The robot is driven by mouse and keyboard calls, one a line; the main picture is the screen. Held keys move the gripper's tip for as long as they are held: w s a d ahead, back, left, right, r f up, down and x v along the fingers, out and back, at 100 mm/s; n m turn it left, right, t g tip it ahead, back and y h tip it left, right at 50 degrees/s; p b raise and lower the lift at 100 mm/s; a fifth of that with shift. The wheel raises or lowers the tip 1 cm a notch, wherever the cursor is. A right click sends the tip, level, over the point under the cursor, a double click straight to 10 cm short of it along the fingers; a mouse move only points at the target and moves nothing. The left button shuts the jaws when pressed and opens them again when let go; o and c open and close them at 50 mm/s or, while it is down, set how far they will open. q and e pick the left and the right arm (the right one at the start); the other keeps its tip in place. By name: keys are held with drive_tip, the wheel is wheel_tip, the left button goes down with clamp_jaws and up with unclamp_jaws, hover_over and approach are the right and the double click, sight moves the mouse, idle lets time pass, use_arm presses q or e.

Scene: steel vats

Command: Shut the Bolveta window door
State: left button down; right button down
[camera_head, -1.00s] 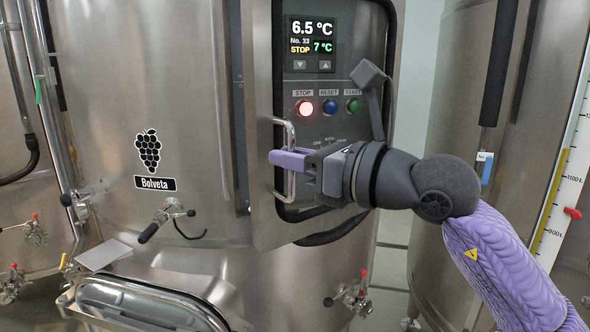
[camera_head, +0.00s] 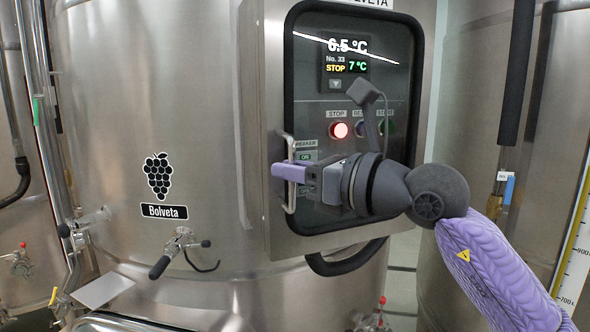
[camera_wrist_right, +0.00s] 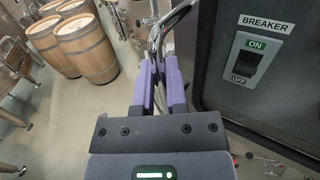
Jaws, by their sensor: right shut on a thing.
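The Bolveta window door (camera_head: 268,110), a steel frame around a dark pane, lies over the control panel on the Bolveta vat (camera_head: 120,100). It looks flush or nearly so; I cannot tell whether a thin gap remains. The panel display and buttons show through the pane. My right gripper (camera_head: 292,173) is shut on the door's upright metal handle (camera_head: 291,204) at the door's left side. The wrist view shows the purple fingers (camera_wrist_right: 158,85) around the handle bar (camera_wrist_right: 172,24), with the pane and breaker switch (camera_wrist_right: 250,60) at right. My left gripper is out of view.
A valve with a black lever (camera_head: 178,245) sticks out of the vat below the label. Another steel vat (camera_head: 470,120) stands at right behind my right arm. Wooden barrels (camera_wrist_right: 85,45) stand on the floor in the wrist view.

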drive_tip(key=c, duration=1.1)
unclamp_jaws()
drive_tip(key=shift+r, duration=0.1)
drive_tip(key=o, duration=0.4)
drive_tip(key=shift+w+a, duration=0.35)
drive_tip(key=shift+s+d, duration=0.2)
drive_tip(key=shift+d, duration=0.05)
drive_tip(key=b+v, duration=0.4)
drive_tip(key=v, duration=0.5)
drive_tip(key=shift+s+d, duration=0.2)
drive_tip(key=shift+d, duration=0.05)
